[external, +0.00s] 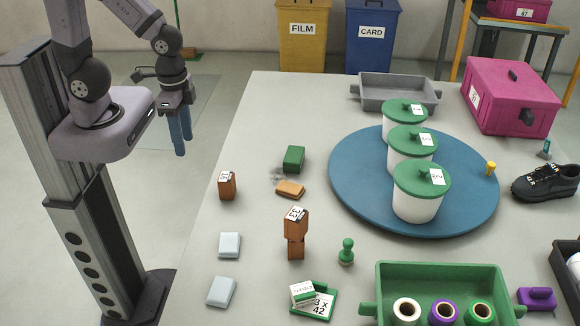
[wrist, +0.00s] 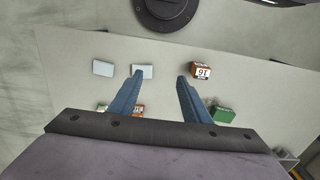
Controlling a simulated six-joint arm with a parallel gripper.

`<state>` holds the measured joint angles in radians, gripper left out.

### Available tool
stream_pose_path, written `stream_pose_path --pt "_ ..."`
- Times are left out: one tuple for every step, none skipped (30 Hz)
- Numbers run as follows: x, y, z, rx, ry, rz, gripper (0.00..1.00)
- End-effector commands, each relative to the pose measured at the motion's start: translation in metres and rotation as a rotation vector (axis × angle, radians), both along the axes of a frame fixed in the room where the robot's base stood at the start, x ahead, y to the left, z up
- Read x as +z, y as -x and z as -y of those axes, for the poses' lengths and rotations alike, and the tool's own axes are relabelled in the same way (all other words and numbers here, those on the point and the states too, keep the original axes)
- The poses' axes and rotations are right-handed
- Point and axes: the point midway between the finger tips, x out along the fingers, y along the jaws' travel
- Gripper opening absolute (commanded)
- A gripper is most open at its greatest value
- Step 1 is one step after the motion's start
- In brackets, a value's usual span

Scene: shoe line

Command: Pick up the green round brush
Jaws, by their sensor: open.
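The green round brush (external: 347,251) seems to be the small upright piece with a round base and a knob on top. It stands on the grey table in the external view, right of the stacked brown blocks and above the green tote. I cannot make it out in the wrist view. My gripper (external: 180,136) is open and empty, its blue fingers pointing down, off the table's left edge and far from the brush. In the wrist view my gripper (wrist: 160,76) shows its two fingers apart with nothing between them.
A blue turntable (external: 350,195) with lidded white tubs lies behind. A green tote (external: 445,274) holds spools in front.

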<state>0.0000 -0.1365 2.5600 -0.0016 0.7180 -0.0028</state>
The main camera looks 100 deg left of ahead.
Motion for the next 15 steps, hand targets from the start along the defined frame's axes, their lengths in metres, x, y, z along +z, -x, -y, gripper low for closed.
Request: stream_pose_path --pt "0.000 0.000 0.000 0.000 0.000 0.000 0.44" --pt "0.000 0.000 0.000 0.000 0.000 0.000 0.44" --pt "0.000 0.000 0.000 0.000 0.000 0.000 0.44" --pt "0.000 0.000 0.000 0.000 0.000 0.000 0.44" --pt "0.000 0.000 0.000 0.000 0.000 0.000 0.44" --pt "0.000 0.000 0.000 0.001 0.000 0.000 0.44" --pt "-0.001 -0.001 0.000 0.003 0.001 0.000 0.44" --pt "-0.002 -0.002 0.000 0.007 0.002 0.000 0.44" --pt "-0.003 -0.004 0.001 0.016 0.006 0.000 0.44" --pt "-0.005 -0.006 0.002 0.026 0.010 0.000 0.44" --pt "-0.008 -0.009 0.003 0.040 0.015 -0.001 0.44" --pt "-0.012 -0.015 0.005 0.065 0.026 0.000 0.44" --pt "-0.016 -0.019 0.007 0.088 0.035 -0.001 0.44" --pt "-0.019 -0.026 0.009 0.116 0.047 0.000 0.44" --pt "-0.026 -0.035 0.013 0.158 0.065 -0.001 0.44"
